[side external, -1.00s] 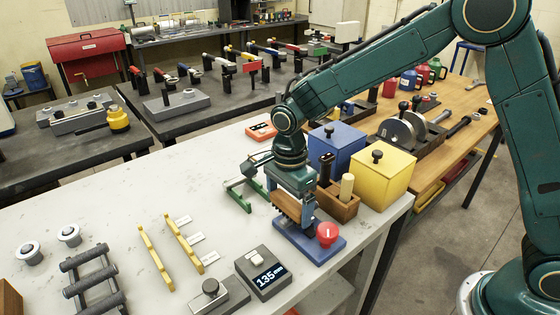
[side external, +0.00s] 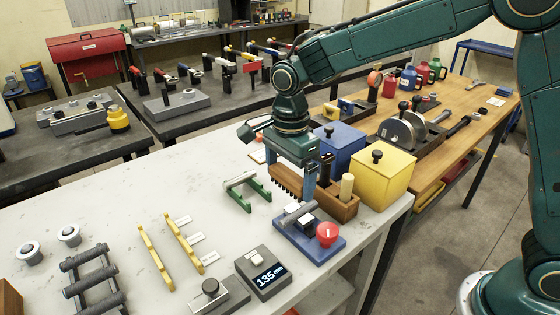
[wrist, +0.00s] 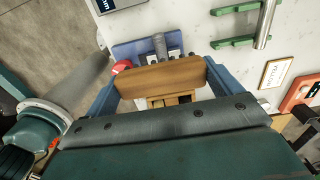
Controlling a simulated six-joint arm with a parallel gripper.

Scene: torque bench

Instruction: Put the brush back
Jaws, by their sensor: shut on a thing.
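My gripper (side external: 296,184) is shut on a wooden brush (side external: 285,181) with dark bristles pointing down. It holds the brush just left of a wooden caddy (side external: 341,210), which has a dark-handled tool and a pale wooden handle standing in it. In the wrist view the brush (wrist: 160,76) spans between my two blue fingers and partly hides the caddy (wrist: 172,100). I cannot tell whether the bristles touch the table. A blue fixture (side external: 325,246) with a red knob (side external: 327,234) and a grey pin lies in front of the gripper.
A yellow box (side external: 385,180) and a blue box (side external: 338,150) stand behind the caddy. A green stand (side external: 247,193) carrying a grey pin is to the left. A display reading 135 (side external: 263,272) stands nearer. The white table's left middle (side external: 100,215) is clear.

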